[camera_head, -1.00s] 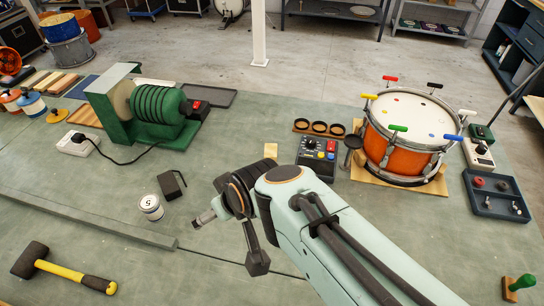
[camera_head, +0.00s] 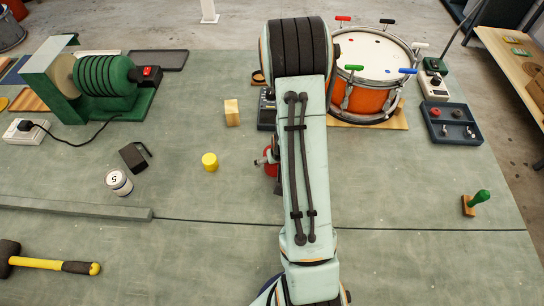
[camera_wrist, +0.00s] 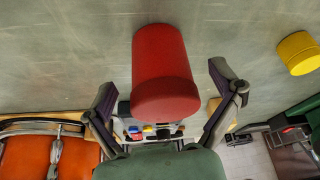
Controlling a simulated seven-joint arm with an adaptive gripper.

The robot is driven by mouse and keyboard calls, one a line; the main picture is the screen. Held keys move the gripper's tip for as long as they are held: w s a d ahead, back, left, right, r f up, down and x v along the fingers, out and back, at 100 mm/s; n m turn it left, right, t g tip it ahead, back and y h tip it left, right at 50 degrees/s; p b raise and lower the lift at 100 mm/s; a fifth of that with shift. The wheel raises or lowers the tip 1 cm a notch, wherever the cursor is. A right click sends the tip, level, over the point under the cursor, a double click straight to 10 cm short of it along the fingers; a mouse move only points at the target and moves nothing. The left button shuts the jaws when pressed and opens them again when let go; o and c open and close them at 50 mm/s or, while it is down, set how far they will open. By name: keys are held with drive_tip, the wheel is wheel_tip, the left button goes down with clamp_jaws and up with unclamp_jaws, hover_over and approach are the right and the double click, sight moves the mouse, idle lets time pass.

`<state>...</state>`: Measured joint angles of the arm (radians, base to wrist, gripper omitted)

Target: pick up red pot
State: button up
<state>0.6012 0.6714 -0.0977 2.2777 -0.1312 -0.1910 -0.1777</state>
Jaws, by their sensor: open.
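The red pot (camera_wrist: 165,70) is a plain red cylinder in the middle of the wrist view. My gripper (camera_wrist: 162,82) is open, with one dark finger on each side of the pot and a visible gap at both sides. I cannot tell how far the pot reaches between the fingers. In the head view a small part of the red pot (camera_head: 271,169) shows at the left edge of my arm, beside a dark finger. My arm hides the rest of the pot and most of the gripper there.
A yellow pot (camera_head: 210,161) stands left of the red one, with a wooden block (camera_head: 232,113) behind it. An orange drum (camera_head: 370,75) with coloured keys stands at the back right. A white tin (camera_head: 119,182) and a black object (camera_head: 134,157) lie left.

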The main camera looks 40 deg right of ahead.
drive_tip(key=shift+x, duration=1.1)
drive_tip(key=c, duration=1.3)
drive_tip(key=shift+r, duration=0.1)
